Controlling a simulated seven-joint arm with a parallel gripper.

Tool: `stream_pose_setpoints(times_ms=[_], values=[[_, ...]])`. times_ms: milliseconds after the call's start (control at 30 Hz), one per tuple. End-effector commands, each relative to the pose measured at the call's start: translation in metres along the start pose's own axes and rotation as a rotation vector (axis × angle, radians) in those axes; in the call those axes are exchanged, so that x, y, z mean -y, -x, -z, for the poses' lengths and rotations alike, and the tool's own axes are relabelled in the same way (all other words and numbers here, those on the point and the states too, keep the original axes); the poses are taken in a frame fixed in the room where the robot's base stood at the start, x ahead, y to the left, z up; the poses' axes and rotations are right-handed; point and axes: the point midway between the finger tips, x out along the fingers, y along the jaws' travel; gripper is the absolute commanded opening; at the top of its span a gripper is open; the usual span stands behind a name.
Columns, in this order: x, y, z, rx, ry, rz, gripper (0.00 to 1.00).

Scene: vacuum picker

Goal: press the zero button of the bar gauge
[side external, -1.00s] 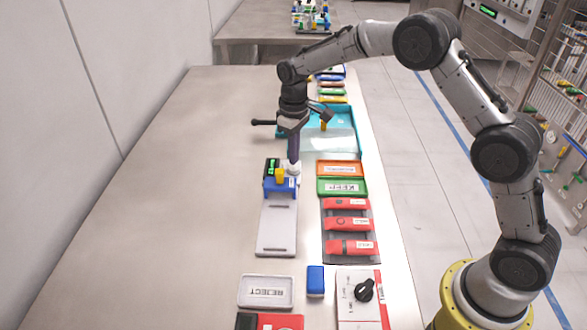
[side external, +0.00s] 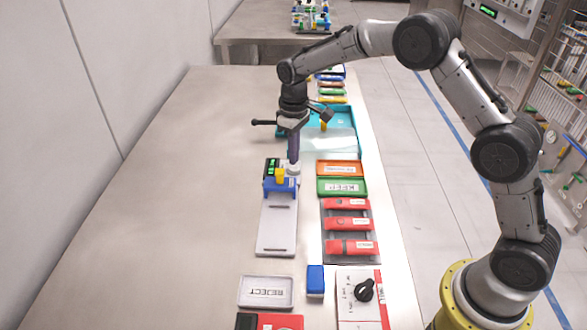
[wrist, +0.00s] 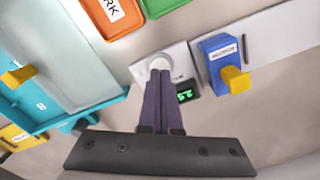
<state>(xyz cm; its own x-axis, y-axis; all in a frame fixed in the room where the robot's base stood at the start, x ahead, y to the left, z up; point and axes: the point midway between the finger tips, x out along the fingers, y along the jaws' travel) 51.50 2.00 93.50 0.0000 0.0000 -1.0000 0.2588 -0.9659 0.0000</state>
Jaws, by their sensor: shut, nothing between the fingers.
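The bar gauge has a blue block (side external: 280,187) with a yellow lever (side external: 279,175) and a black display with green digits (side external: 271,166), above a long grey plate (side external: 277,230). A round white button (wrist: 159,63) sits on a pale base beside the display in the wrist view. My gripper (wrist: 160,80) is shut and empty, its dark fingers pointing down with their tips at the button. In the side view my gripper (side external: 293,160) stands over the same spot. The fingers hide part of the button, so I cannot tell whether it is pressed in.
Orange (side external: 339,168) and green (side external: 341,187) labelled trays lie to the right, with a dark rack of red bars (side external: 348,223) below. A teal bin (side external: 350,117) stands behind. A REJECT tray (side external: 266,291) and blue block (side external: 315,280) are in front. The left table is clear.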

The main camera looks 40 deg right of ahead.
Motion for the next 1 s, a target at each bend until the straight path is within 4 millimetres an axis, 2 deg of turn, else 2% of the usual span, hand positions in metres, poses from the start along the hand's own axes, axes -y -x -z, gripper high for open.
stream_pose_setpoints(times_ms=[1000], values=[[0.000, -0.013, 0.000, 0.001, 0.000, 0.000, 0.00]])
